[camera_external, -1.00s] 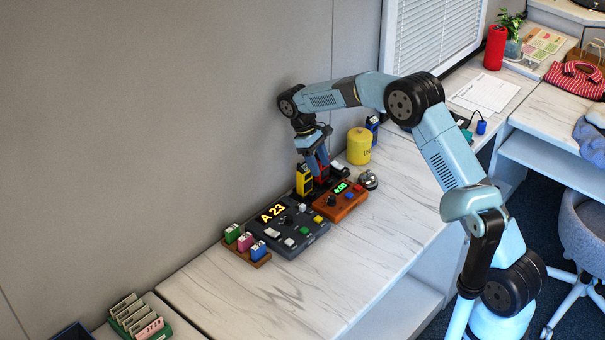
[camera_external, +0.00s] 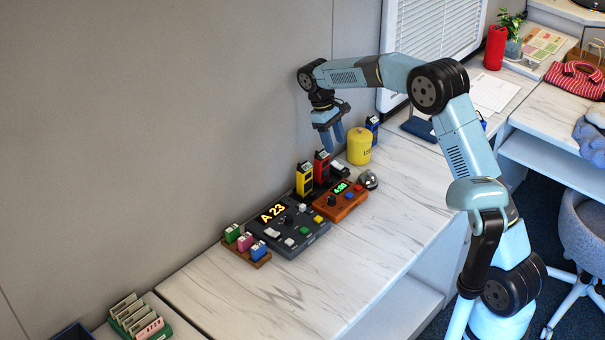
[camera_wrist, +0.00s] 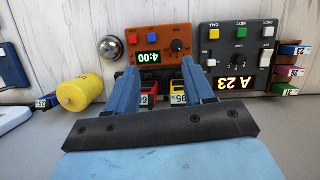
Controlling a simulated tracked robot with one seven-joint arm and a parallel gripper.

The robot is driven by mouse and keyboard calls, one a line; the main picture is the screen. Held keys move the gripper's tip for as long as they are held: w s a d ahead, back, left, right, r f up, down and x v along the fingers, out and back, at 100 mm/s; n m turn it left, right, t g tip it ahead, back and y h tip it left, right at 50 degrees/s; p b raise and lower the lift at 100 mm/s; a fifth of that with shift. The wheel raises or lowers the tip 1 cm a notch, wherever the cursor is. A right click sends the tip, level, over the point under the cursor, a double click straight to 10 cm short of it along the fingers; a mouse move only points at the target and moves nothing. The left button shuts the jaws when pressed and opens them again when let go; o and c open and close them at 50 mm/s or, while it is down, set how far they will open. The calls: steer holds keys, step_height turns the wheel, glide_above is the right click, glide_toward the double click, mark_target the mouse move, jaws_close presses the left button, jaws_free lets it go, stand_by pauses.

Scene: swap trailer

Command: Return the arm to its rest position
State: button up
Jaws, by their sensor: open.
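My gripper (camera_external: 331,136) hangs above the far side of the counter, fingers pointing down, open and empty. In the wrist view its two blue fingers (camera_wrist: 161,88) are spread apart. Below it and to its left in the outside view stand a red block (camera_external: 321,169) and a yellow block (camera_external: 304,180), upright side by side behind the consoles. In the wrist view the red block (camera_wrist: 149,97) and the yellow block (camera_wrist: 177,96) show between and beyond the fingers, partly hidden by them. My arm is bent at the elbow over the counter.
An orange console (camera_external: 340,203) reading 4:00 and a dark console (camera_external: 290,232) reading A 23 sit on the counter. A yellow canister (camera_external: 359,147) and a bell (camera_external: 368,180) stand to the right. The wall (camera_external: 200,100) is close behind. The front counter is clear.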

steer(key=s+d+r+m+t+y, duration=0.1)
steer(key=s+d+r+m, duration=0.1)
steer(key=s+d+r, duration=0.35)
steer(key=s+d+r+m+t+y, duration=0.1)
steer(key=s+d+r, duration=0.2)
steer(key=d+r, duration=0.5)
steer(key=s+d+r+m+t, duration=0.15)
steer(key=s+d+r, duration=0.25)
steer(key=d, duration=0.5)
steer(key=s+d+f+m+t, duration=0.1)
steer(key=s+d+m+t, duration=0.1)
steer(key=s+d, duration=0.5)
steer(key=s+d+f+m+t+y, duration=0.1)
steer(key=s+d, duration=0.6)
steer(key=s, duration=0.9)
steer(key=shift+d+m+t, duration=0.35)
steer(key=shift+m+t, duration=0.2)
steer(key=shift+m, duration=0.7)
